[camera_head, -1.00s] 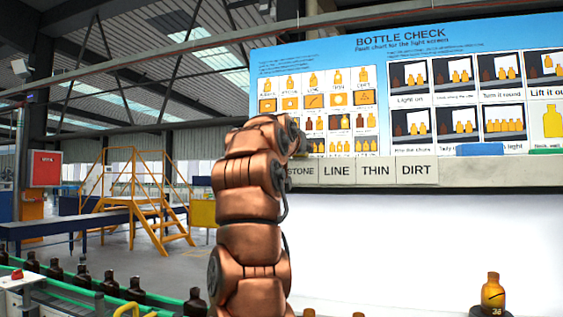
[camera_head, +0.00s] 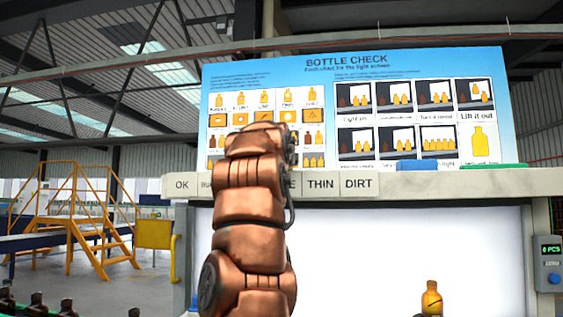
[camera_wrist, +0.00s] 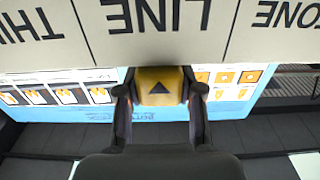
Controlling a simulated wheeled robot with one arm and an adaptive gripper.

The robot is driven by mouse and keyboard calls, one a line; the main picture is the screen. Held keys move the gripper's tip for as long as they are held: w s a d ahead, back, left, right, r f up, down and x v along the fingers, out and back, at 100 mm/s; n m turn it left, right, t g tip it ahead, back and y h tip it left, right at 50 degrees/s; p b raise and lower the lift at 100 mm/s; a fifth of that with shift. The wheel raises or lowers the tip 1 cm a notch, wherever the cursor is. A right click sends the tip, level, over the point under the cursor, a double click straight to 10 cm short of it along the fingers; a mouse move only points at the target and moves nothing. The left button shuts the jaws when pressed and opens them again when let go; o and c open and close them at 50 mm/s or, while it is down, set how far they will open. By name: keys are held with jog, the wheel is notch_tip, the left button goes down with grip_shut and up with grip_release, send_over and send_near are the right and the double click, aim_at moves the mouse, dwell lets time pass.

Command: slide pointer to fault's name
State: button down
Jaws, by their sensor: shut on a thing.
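The yellow pointer (camera_wrist: 160,76), with a black triangle, is between the fingers of my gripper (camera_wrist: 160,95) in the wrist view. The gripper is shut on it. That view is upside down. The triangle faces the LINE label (camera_wrist: 180,18), and the pointer lies near the middle of its width. The THIN label (camera_wrist: 25,30) and part of the STONE label (camera_wrist: 285,15) flank it. In the head view my arm hides the gripper, the pointer and most of LINE. An amber bottle (camera_head: 432,301) with a dark mark stands low right before the white screen.
The label strip also shows OK (camera_head: 182,185), THIN (camera_head: 320,184) and DIRT (camera_head: 358,184). The bottle check chart (camera_head: 350,75) rises behind it. A blue block (camera_head: 417,166) and a green one (camera_head: 495,166) lie on the ledge right of the labels.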

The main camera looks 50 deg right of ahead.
jog(key=c, duration=0.7)
grip_release()
jog(key=shift+w+a, duration=0.1)
jog(key=shift+w, duration=0.05)
